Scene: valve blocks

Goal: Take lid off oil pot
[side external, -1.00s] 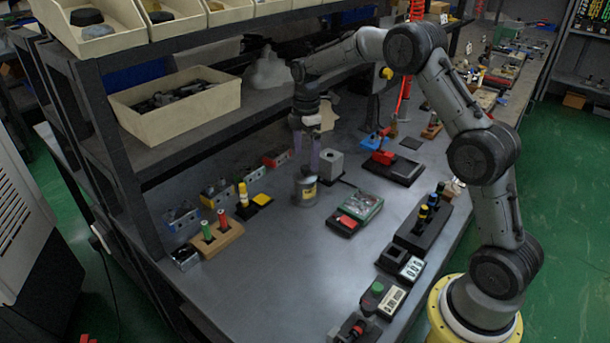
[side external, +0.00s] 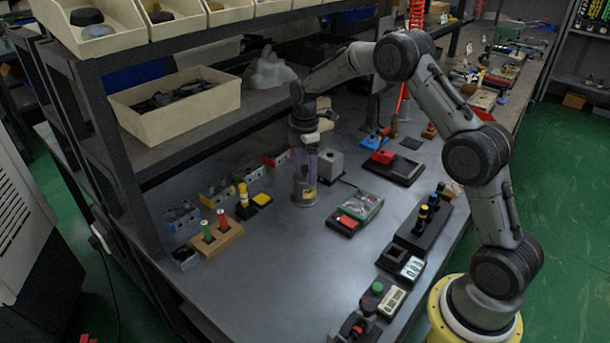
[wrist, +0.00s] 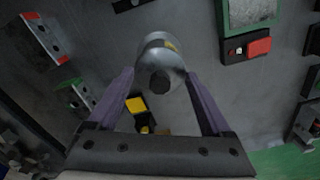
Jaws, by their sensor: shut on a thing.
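The oil pot (side external: 305,192) is a grey metal cylinder with a yellow label, standing upright on the bench. In the wrist view the oil pot (wrist: 158,48) is seen from above, with its lid (wrist: 160,80) towards me and a dark round knob on it. My gripper (side external: 304,174) points down over the pot, with its purple fingers at the pot's top. In the wrist view my gripper (wrist: 161,76) has one finger on each side of the lid and is shut on it. The exact contact is hard to see.
A grey block (side external: 331,164) stands just behind the pot. A green-framed device with a red part (side external: 359,212) lies to the right. A black base with a yellow pad (side external: 261,200) and a wooden block with pegs (side external: 217,236) are to the left.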

